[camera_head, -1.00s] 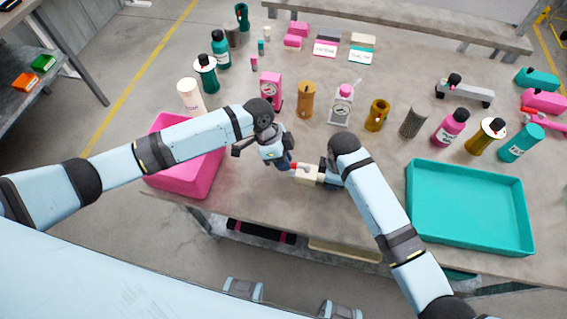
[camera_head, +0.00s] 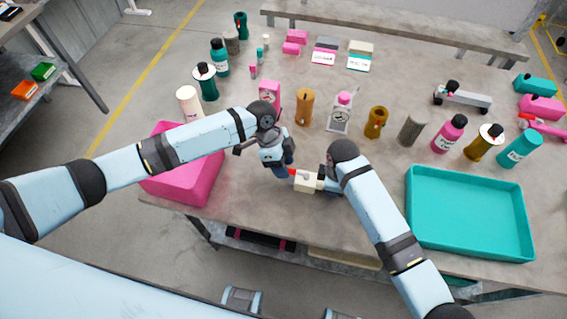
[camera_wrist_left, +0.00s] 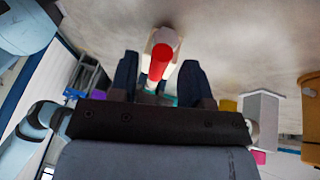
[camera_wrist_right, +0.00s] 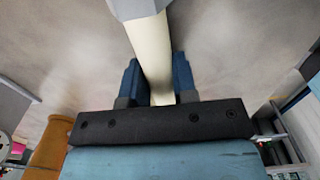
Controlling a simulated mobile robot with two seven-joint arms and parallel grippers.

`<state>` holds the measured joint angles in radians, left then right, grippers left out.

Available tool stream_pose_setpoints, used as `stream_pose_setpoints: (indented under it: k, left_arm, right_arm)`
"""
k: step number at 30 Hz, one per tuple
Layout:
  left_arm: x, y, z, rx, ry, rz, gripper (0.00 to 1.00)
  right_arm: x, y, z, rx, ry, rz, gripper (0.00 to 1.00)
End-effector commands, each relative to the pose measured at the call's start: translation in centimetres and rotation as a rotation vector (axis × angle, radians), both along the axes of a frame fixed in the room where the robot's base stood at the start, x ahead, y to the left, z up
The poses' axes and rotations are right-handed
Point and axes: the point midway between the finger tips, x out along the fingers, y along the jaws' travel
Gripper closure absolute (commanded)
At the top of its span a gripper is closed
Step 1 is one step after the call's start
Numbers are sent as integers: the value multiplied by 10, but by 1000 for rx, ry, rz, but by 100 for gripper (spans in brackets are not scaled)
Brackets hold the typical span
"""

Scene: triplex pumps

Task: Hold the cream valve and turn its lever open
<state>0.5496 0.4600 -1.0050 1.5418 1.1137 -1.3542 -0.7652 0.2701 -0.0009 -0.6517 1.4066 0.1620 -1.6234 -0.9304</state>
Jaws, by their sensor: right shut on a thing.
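The cream valve (camera_head: 307,181) is held above the table near its front edge, with its red lever (camera_head: 292,172) on the left side. My right gripper (camera_wrist_right: 157,85) is shut on the cream valve (camera_wrist_right: 150,45), one blue finger on each side of the body. My left gripper (camera_wrist_left: 160,80) is open, with its two dark blue fingers on either side of the red lever (camera_wrist_left: 160,62). A gap shows between the lever and each finger. In the head view the left fingertips (camera_head: 285,170) are right beside the lever, and the right fingers are mostly hidden.
A pink bin (camera_head: 180,192) stands to the left, below my left forearm. A teal tray (camera_head: 468,258) lies on the right. Bottles, an orange cylinder (camera_head: 304,106) and pump parts stand in a row behind. The table between is clear.

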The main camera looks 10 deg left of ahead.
Motion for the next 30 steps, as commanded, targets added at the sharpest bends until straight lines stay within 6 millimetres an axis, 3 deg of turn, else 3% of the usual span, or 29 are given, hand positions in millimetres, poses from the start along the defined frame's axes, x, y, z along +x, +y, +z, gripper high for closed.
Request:
stream_pose_setpoints:
  k: [11, 24, 30]
  left_arm:
    - [2, 3, 6, -1, -1, 1, 56]
    - [18, 36, 84, 1, -3, 1, 56]
    - [22, 44, 105, 0, -1, 1, 56]
  right_arm:
    - [0, 0, 0, 1, 0, -1, 100]
    - [0, 0, 0, 1, -1, -1, 100]
    - [0, 0, 0, 1, -1, -2, 100]
